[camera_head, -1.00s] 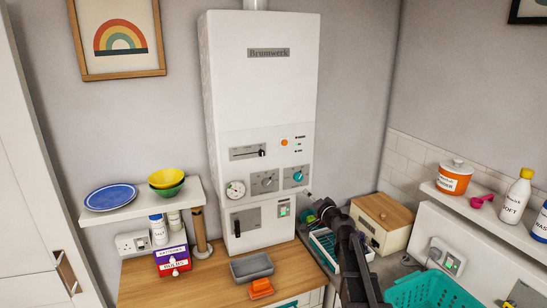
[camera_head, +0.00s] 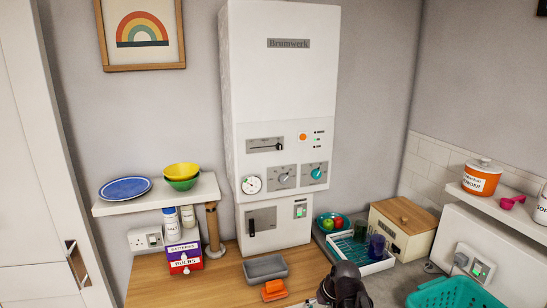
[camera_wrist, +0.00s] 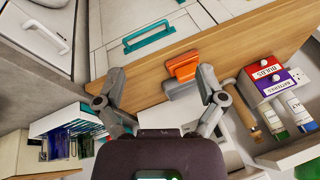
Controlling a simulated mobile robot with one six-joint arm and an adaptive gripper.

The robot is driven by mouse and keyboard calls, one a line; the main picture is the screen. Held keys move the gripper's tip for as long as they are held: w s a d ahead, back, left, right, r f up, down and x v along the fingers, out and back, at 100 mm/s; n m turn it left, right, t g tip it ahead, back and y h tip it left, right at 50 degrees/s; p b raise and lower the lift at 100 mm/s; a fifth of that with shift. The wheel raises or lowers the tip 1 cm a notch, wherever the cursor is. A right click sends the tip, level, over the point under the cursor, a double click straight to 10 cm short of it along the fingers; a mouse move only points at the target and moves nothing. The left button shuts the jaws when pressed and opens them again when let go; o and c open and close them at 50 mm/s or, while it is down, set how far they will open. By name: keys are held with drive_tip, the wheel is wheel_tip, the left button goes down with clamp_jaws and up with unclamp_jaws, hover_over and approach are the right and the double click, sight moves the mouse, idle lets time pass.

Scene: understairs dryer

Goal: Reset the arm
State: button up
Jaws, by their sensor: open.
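My gripper (camera_wrist: 161,78) is open and empty in the wrist view, its two fingers spread wide. Between and beyond them are the edge of the wooden worktop (camera_wrist: 150,75), an orange block-like item (camera_wrist: 184,65) and part of a grey tray (camera_wrist: 181,88). I see no contact with them. In the head view my dark arm (camera_head: 345,284) shows only at the bottom edge, in front of the worktop, below the white boiler (camera_head: 280,90). The fingers are not clearly visible there.
The boiler has a slider, dials and a small green-lit switch (camera_head: 300,211). A shelf (camera_head: 115,207) with plate and bowls is left. A white dish rack (camera_head: 385,264), a bowl of fruit, a wooden-lidded box (camera_head: 415,240) and a teal basket (camera_head: 440,296) stand right.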

drive_tip(key=s+d+f+g+h+b, duration=0.1)
drive_tip(key=s+d+f+g+h, duration=0.1)
drive_tip(key=s, duration=0.5)
drive_tip(key=shift+s+d+f+g+h, duration=0.15)
drive_tip(key=shift+d+f+g+h, duration=0.15)
drive_tip(key=shift+d+f+h, duration=0.55)
drive_tip(key=shift+d+r, duration=0.15)
drive_tip(key=shift+r, duration=0.1)
